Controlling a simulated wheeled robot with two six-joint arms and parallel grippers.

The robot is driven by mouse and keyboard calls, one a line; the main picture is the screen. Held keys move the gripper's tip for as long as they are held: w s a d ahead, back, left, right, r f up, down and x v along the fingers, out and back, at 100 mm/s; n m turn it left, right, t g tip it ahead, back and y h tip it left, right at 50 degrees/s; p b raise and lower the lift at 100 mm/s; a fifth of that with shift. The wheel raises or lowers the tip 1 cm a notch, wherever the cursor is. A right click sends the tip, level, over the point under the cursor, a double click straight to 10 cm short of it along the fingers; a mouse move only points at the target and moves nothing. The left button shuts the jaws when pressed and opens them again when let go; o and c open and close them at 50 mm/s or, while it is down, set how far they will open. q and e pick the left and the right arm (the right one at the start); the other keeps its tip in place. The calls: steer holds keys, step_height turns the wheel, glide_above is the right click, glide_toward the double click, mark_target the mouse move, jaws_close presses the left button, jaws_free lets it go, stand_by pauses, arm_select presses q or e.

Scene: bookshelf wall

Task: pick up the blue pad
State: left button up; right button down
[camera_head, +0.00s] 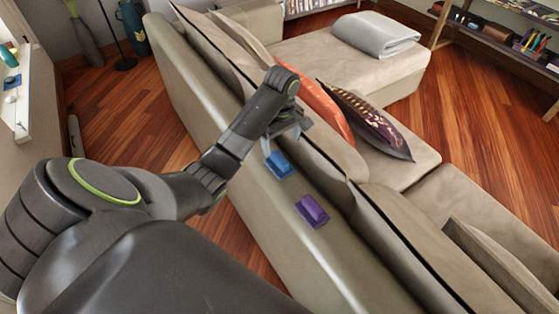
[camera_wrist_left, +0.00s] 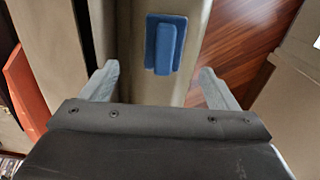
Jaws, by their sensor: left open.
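The blue pad (camera_head: 279,165) lies on the top of the sofa's back, just below my left gripper (camera_head: 283,136) in the head view. In the left wrist view the blue pad (camera_wrist_left: 165,43) lies ahead of and between the two fingers of the left gripper (camera_wrist_left: 158,80). It has a raised, narrower block on a flat base. The fingers are spread wide with nothing between them, apart from the pad. My right gripper is not in view.
A purple pad (camera_head: 312,211) of similar shape lies further along the sofa back (camera_head: 262,205). An orange cushion (camera_head: 322,105) and a dark patterned cushion (camera_head: 368,120) rest on the seat side. Wooden floor (camera_head: 118,112) is open behind the sofa.

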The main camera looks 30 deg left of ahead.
mark_target(280, 158)
arm_select(q)
step_height(280, 158, down, 3)
steer(key=shift+w+f+b, duration=0.1)
steer(key=shift+b, duration=1)
steer(key=shift+f, duration=0.3)
steer(key=f, duration=0.1)
steer(key=s+f, duration=0.1)
steer(key=f, duration=0.1)
steer(key=shift+f+p, duration=0.25)
steer(key=shift+p, duration=0.15)
steer(key=shift+w+f, duration=0.1)
steer(key=shift+f, duration=0.4)
steer(key=shift+a, duration=0.1)
steer(key=c, duration=1.1)
steer(key=shift+w+r, duration=0.1)
steer(key=shift+r, duration=2.35)
step_height(280, 158, up, 4)
steer(key=p, duration=0.3)
steer(key=shift+r+p, duration=0.65)
steer(key=shift+p, duration=0.15)
